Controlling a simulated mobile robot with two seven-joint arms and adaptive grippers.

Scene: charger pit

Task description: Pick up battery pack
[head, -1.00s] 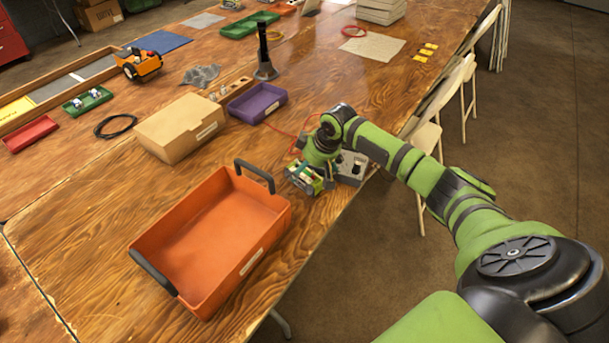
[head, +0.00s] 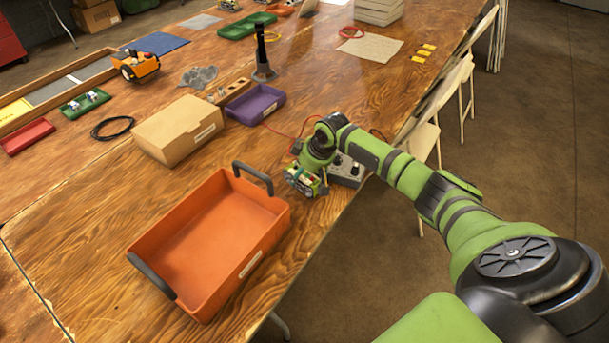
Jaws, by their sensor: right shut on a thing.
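My right gripper (head: 308,178) is at the table's right edge, at the end of the green arm. It is shut on the battery pack (head: 300,183), a small block with green, yellow and dark parts, largely hidden by the gripper. The pack is close to the grey charger box (head: 346,170), on its left side. I cannot tell whether the pack is clear of the table or the charger. My left gripper is not in view.
An empty orange tray (head: 208,237) with dark handles stands left of the gripper. A closed cardboard box (head: 178,128) and a purple bin (head: 255,103) sit behind it. A red cable (head: 282,133) runs near the charger. White chairs (head: 434,122) stand along the right edge.

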